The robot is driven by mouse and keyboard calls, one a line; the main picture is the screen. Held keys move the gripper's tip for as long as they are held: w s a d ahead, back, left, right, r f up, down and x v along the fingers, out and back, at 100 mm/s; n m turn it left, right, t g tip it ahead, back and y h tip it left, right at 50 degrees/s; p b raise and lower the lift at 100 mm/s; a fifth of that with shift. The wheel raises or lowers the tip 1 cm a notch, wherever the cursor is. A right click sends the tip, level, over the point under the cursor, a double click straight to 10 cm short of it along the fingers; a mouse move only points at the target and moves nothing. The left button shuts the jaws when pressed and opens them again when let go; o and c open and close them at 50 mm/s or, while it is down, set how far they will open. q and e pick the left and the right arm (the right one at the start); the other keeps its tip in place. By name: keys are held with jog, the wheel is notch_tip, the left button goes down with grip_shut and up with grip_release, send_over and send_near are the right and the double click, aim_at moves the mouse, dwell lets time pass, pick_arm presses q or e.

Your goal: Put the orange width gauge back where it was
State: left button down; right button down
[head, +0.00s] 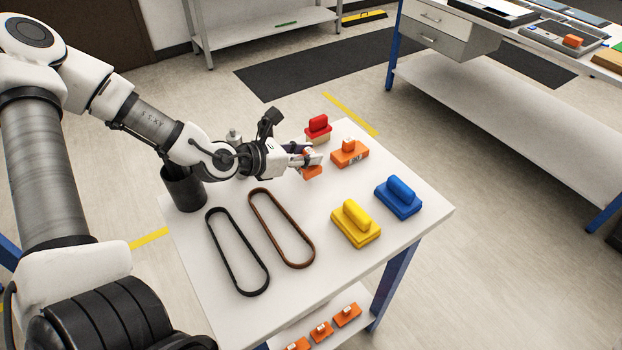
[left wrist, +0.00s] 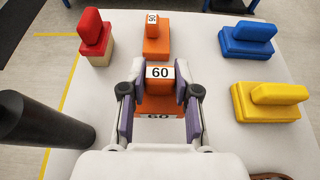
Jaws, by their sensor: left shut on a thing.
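My left gripper (head: 311,160) is shut on an orange width gauge (head: 312,172) over the far part of the white table. In the left wrist view the gauge (left wrist: 160,104) sits between the fingers (left wrist: 160,88), and its labels read 60. I cannot tell whether its underside touches the table. Another orange gauge (head: 349,156) stands on the table just beyond, apart from the held one; it also shows in the left wrist view (left wrist: 156,46), its small label hard to read. Several orange gauges (head: 321,330) sit on the shelf below. My right gripper is not in view.
A red-and-beige block (head: 318,131), a blue block (head: 398,198) and a yellow block (head: 356,224) stand around. A black belt (head: 238,255) and brown belt (head: 283,230) lie nearer. A dark cylinder (head: 184,190) stands at the left edge. A grey tray (head: 545,36) sits on the back-right bench.

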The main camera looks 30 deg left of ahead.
pick_arm(q)
jog(key=shift+w+d+b, duration=0.1)
jog(key=shift+w+b, duration=0.3)
jog(key=shift+w, duration=0.6)
jog(key=f+b, duration=0.1)
jog(key=f, duration=0.2)
jog(key=shift+s+f, duration=0.1)
jog(key=shift+s, duration=0.1)
jog(key=shift+w+f, duration=0.15)
jog(key=c, duration=0.9)
grip_release()
jog(key=shift+f, duration=0.1)
jog(key=shift+o, duration=0.2)
